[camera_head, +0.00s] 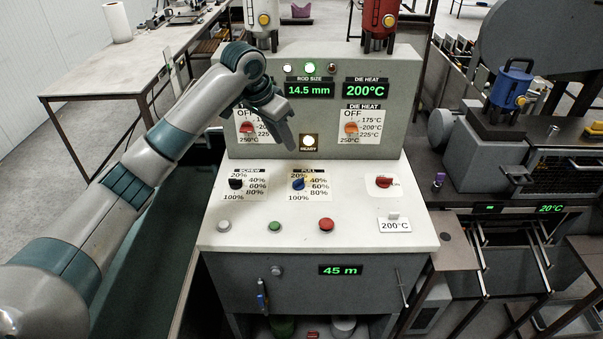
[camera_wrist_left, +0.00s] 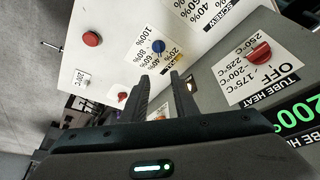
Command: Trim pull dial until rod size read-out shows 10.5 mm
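The pull dial is a blue knob (camera_head: 298,184) on the white sloping panel, with a percent scale around it. It also shows in the left wrist view (camera_wrist_left: 158,46), just past my fingertips in the picture. The rod size read-out (camera_head: 309,90) shows 14.5 mm in green. My left gripper (camera_head: 287,135) hangs above the panel, in front of the upright face, above and apart from the pull dial. In the left wrist view its two fingers (camera_wrist_left: 162,80) stand apart with nothing between them. My right gripper is not in view.
The black screw dial (camera_head: 236,183) sits left of the pull dial. Grey, green and red (camera_head: 326,224) buttons lie in front. A red knob (camera_head: 384,182) and a 200°C tag (camera_head: 395,225) are at the right.

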